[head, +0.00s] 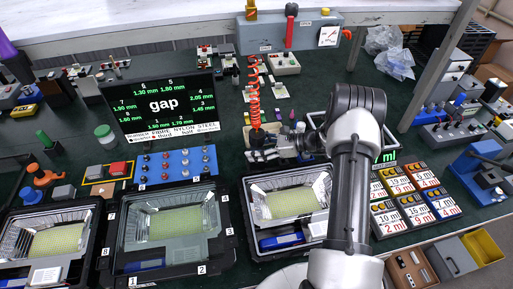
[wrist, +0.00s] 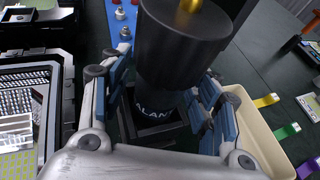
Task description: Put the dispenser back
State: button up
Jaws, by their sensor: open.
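The dispenser is a black cylinder with a gold top, seen in the wrist view (wrist: 182,50) with white lettering low on its side. It stands upright between the two blue-padded fingers of my gripper (wrist: 163,80), which are open around it. Its foot is over a dark square-framed holder (wrist: 160,140); I cannot tell whether it is fully seated. In the head view the dispenser (head: 257,136) shows below an orange coiled hose (head: 254,90). My gripper (head: 272,147) is beside it there, partly hidden by my arm.
Floodlight housings (head: 255,215) in black trays line the front. A screen reading "gap" (head: 160,105) stands behind a blue board of knobs (head: 178,166). A cream tray (wrist: 262,140) is close beside my gripper.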

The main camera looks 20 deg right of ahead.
jog(key=shift+r+p, duration=0.4)
jog(key=shift+r, duration=0.05)
jog(key=p+v, duration=0.3)
jog(key=v, duration=0.9)
jog(key=s+a+r+n+g+h, duration=0.25)
jog(key=s+a+r+n, duration=0.3)
jog(key=a+r, duration=0.35)
jog(key=s+a+r+n+g+h, duration=0.2)
jog(key=s+a+r+n+g, duration=0.2)
jog(key=a+r+n, duration=0.5)
jog(key=s+a+r+n+t+h, duration=0.1)
jog(key=s+r+n+h, duration=0.2)
jog(key=s, duration=0.6)
jog(key=s+a+r+n+t+h, duration=0.1)
jog(key=s+r+n+t+h, duration=0.1)
jog(key=s+n, duration=0.5)
jog(key=shift+s+a+r+h, duration=0.4)
jog(key=shift+s+r+h, duration=0.5)
jog(key=shift+s, duration=0.65)
jog(key=shift+t, duration=0.25)
